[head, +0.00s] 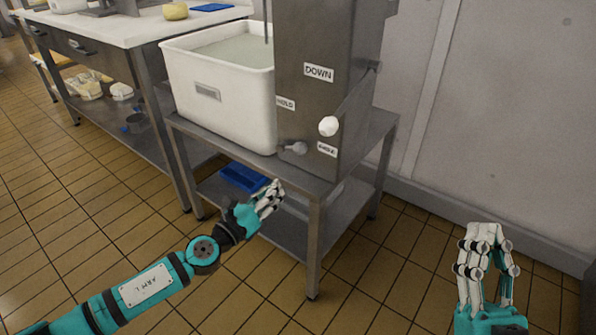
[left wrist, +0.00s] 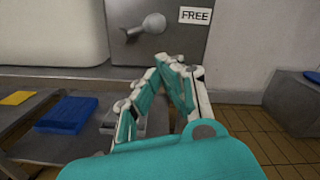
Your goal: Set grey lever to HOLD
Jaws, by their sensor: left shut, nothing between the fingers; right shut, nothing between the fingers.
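The grey lever (head: 298,148) sits low on the front of the steel machine (head: 320,40). In the left wrist view its rounded knob (left wrist: 154,23) points right, towards the FREE label (left wrist: 195,15). The HOLD label (head: 286,104) is above the lever in the head view, partly cut off by the angle. My left gripper (head: 275,186) is shut and empty, below and slightly left of the lever, apart from it. Its fingers (left wrist: 178,62) show below the knob in the left wrist view. My right gripper (head: 485,232) is shut and empty, over the floor at lower right.
A second lever with a white knob (head: 328,126) is on the machine's right side, below the DOWN label (head: 318,73). A white tub (head: 225,115) stands left of the machine on a steel stand (head: 314,230). A blue tray (head: 243,177) lies on its lower shelf.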

